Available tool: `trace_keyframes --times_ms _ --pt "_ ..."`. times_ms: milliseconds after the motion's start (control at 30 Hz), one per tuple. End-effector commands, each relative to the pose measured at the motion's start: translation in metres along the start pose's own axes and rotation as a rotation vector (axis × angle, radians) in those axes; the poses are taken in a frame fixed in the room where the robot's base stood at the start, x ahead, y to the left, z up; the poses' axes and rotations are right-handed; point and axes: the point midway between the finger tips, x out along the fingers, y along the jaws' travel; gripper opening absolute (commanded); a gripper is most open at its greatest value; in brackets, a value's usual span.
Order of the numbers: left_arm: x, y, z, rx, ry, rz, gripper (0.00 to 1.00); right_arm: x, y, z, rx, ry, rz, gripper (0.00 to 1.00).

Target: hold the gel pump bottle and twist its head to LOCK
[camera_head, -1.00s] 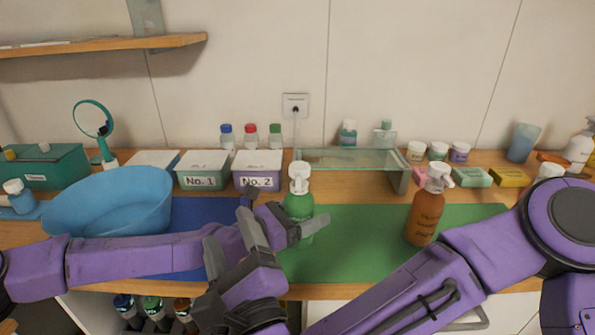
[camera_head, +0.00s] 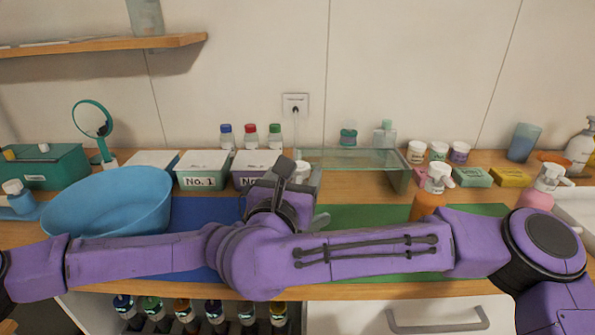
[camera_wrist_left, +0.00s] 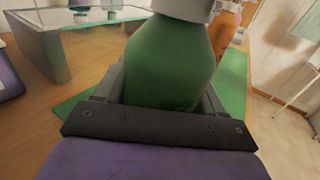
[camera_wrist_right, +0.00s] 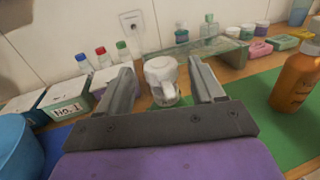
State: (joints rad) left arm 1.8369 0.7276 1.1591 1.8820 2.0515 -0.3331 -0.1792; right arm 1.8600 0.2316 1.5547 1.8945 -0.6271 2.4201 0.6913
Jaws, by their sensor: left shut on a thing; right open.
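The green pump bottle (camera_wrist_left: 168,65) stands upright in the left wrist view. My left gripper (camera_wrist_left: 160,92) is shut around its body. In the head view the body is hidden behind my right arm, and only a grey tip of the left gripper (camera_head: 320,221) shows. The bottle's white pump head (camera_wrist_right: 162,70) lies between the spread fingers of my right gripper (camera_wrist_right: 163,80), which is open with gaps on both sides in the right wrist view. In the head view the right gripper (camera_head: 298,178) is over the white head, largely covering it.
An orange pump bottle (camera_head: 428,207) stands to the right on the green mat (camera_head: 485,210). A glass shelf (camera_head: 350,159) stands behind the green bottle. A blue basin (camera_head: 108,203) and the No. 1 box (camera_head: 202,170) are to the left.

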Motion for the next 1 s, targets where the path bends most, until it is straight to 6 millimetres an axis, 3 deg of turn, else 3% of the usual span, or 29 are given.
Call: trace_keyframes --times_ms 133,400,600,1000 --pt "0.000 0.000 0.000 0.000 0.000 0.000 0.27 0.015 0.000 -0.001 0.000 0.001 -0.001 0.67" --pt "0.000 0.000 0.000 -0.001 0.000 0.000 0.27 0.017 0.000 0.000 -0.001 -0.001 0.000 0.67" --pt "0.000 0.000 0.000 0.000 0.000 0.000 0.27 0.017 0.000 0.000 -0.002 -0.001 0.001 0.10" --pt "0.000 0.000 0.000 0.000 0.000 0.000 0.27 0.018 -0.002 0.000 -0.004 0.001 0.065 0.10"
